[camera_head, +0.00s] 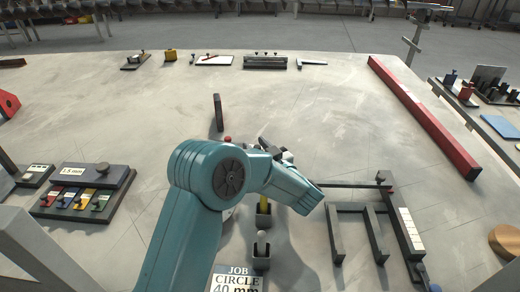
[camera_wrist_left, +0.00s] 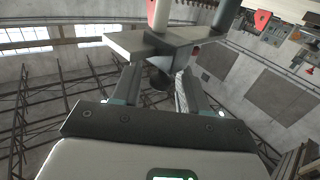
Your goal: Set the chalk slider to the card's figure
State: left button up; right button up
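The card (camera_head: 238,281) at the bottom of the head view reads "JOB CIRCLE 40 mm". My left gripper (camera_head: 272,148) is mostly behind my teal arm. In the left wrist view the gripper (camera_wrist_left: 158,88) has its fingers against a grey bar tool (camera_wrist_left: 140,45) with a dark round knob between them. The bar carries a pale post and a grey post; one has a red part. I cannot tell for sure which part is the chalk slider. A rack (camera_head: 345,212) with a white graduated scale (camera_head: 410,228) stands to the right. My right gripper is out of view.
A long red bar (camera_head: 424,115) lies along the right of the table (camera_head: 310,110). A tray of coloured tags (camera_head: 78,198) marked 1.5 mm is at left. Small holders (camera_head: 261,258) stand near the arm. A dark upright block (camera_head: 218,112) stands beyond it.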

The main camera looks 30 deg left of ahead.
pick_arm(q)
jog(key=v, duration=1.6)
jog(key=shift+s+d, duration=0.1)
